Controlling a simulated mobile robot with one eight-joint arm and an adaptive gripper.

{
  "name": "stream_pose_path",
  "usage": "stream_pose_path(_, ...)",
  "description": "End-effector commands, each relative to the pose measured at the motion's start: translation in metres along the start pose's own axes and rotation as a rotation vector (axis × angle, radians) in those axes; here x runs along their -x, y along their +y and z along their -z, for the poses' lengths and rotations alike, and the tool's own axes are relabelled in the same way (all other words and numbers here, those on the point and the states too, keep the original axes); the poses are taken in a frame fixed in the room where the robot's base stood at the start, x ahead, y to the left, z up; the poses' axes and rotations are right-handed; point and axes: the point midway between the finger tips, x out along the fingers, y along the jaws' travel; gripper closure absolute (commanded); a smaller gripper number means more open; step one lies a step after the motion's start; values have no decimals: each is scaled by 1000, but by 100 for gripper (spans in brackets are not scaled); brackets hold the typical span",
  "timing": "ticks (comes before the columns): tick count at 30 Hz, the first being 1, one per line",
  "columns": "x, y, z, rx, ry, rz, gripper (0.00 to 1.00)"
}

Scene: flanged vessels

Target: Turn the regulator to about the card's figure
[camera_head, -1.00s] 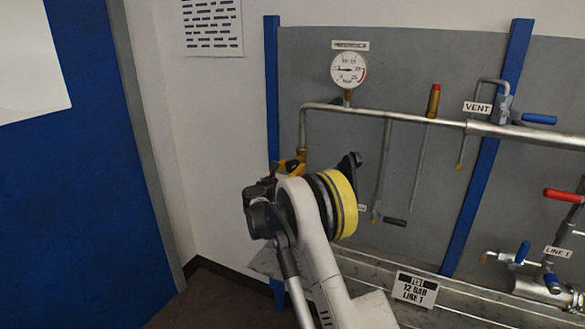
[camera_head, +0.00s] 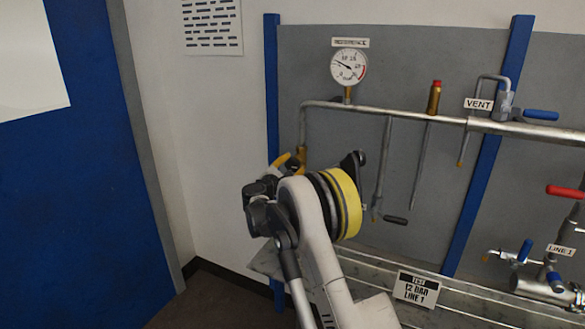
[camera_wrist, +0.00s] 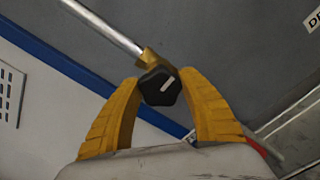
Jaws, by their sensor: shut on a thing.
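The regulator's black knob (camera_wrist: 161,87) shows in the wrist view on a brass body (camera_wrist: 151,62) at the pipe's end; its white mark slants to the upper right. My gripper (camera_wrist: 159,81) is shut on the knob, one yellow finger on each side. In the head view my gripper (camera_head: 292,160) is at the left pipe's lower end, and my wrist hides the knob. The round gauge (camera_head: 348,67) has its needle pointing to the upper left, on the lower half of its scale; the exact figure is too small to read. The card (camera_head: 415,289) reads TEST 12 BAR LINE 1.
A horizontal pipe (camera_head: 390,112) carries a brass relief fitting (camera_head: 434,98) and a blue-handled vent valve (camera_head: 538,116). A red-handled valve (camera_head: 564,192) and line 1 valves stand at right. A blue post (camera_head: 272,110) is close behind my gripper.

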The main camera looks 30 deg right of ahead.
Motion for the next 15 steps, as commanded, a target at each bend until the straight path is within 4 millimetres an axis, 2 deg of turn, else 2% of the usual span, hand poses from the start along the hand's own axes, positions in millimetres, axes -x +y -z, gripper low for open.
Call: stream_pose_path(15, 0, -2, 0, -458, 0, 0, 82)
